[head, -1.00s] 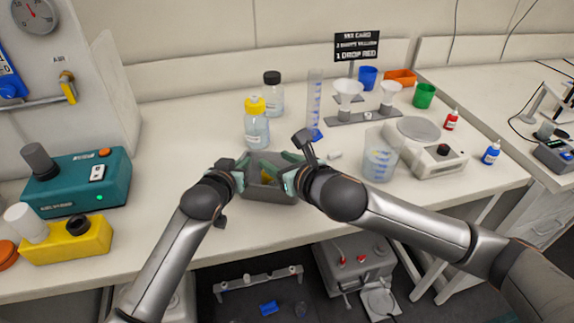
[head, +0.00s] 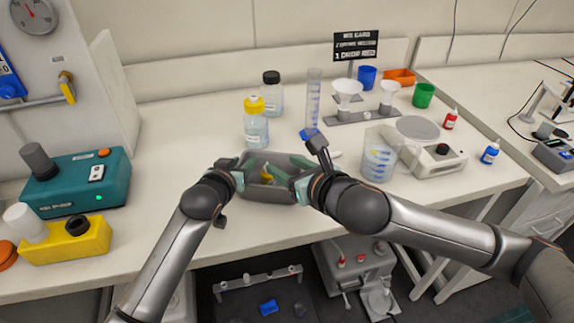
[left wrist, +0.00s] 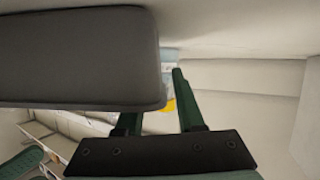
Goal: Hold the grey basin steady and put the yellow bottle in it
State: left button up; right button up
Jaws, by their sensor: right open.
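The grey basin (head: 268,195) sits near the bench's front edge. A small yellow thing, seemingly the yellow bottle (head: 267,175), lies inside it, partly hidden by fingers and rim. My left gripper (head: 246,161) is at the basin's left end. In the left wrist view, the basin wall (left wrist: 80,60) covers the tip of one finger while the other finger shows beyond its edge; the grip appears shut on the wall. My right gripper (head: 283,168) is open, its green fingers over the basin's right part, apart from the yellow thing.
A yellow-capped wash bottle (head: 256,130) and a black-capped bottle (head: 271,95) stand behind the basin. A measuring cylinder (head: 313,100) and a beaker (head: 379,158) stand to the right. A teal device (head: 78,182) is at the left.

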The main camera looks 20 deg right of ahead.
pick_arm(q)
jog(key=shift+s+a, duration=0.1)
jog(key=v, duration=1.1)
jog(key=shift+s+r, duration=0.25)
jog(key=shift+s, duration=0.05)
jog(key=shift+a+f, duration=0.1)
